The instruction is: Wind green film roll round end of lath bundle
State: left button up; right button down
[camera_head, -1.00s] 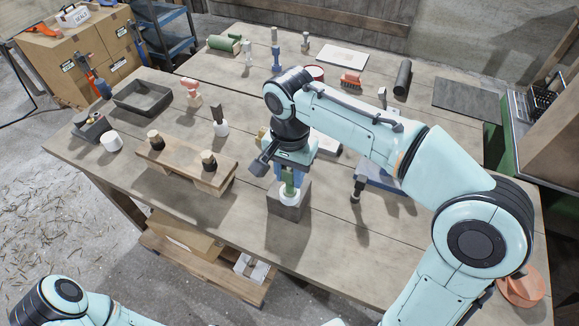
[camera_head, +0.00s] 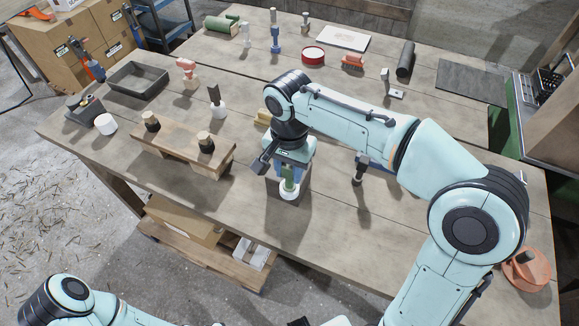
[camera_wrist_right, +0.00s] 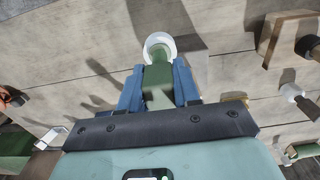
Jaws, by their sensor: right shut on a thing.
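My right gripper (camera_head: 290,172) is shut on a green piece with a white round end (camera_head: 289,190), which points down over the front part of the table. In the right wrist view the green piece (camera_wrist_right: 158,85) sits between the blue fingers, with its white end (camera_wrist_right: 160,46) beyond the fingertips. I cannot tell whether it is the film roll. A larger green roll (camera_head: 222,23) lies at the table's far left. I cannot make out a lath bundle for sure; a yellowish wood piece (camera_head: 264,118) is partly hidden behind my right gripper. My left gripper is out of view.
A wooden stand (camera_head: 170,150) with two round-topped pieces is left of my right gripper. A dark tray (camera_head: 137,79), a white cup (camera_head: 105,124) and a red round tin (camera_head: 313,54) stand on the table (camera_head: 235,225). Its front middle is mostly clear.

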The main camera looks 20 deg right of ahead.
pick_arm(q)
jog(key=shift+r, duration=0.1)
pick_arm(e)
jog(key=shift+w+d+r+p, duration=0.1)
jog(key=shift+w+d+p, duration=0.25)
jog(key=shift+w, duration=0.25)
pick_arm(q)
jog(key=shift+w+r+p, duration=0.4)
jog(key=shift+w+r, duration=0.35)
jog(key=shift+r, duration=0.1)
pick_arm(e)
jog(key=shift+w+d, duration=0.25)
jog(key=shift+w, duration=0.45)
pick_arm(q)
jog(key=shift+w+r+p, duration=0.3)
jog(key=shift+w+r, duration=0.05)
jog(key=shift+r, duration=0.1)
pick_arm(e)
jog(key=shift+w+d, duration=0.2)
jog(key=shift+w, duration=0.15)
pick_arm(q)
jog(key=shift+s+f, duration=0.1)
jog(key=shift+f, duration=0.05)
pick_arm(e)
jog(key=shift+s+a, duration=0.1)
jog(key=shift+s, duration=0.05)
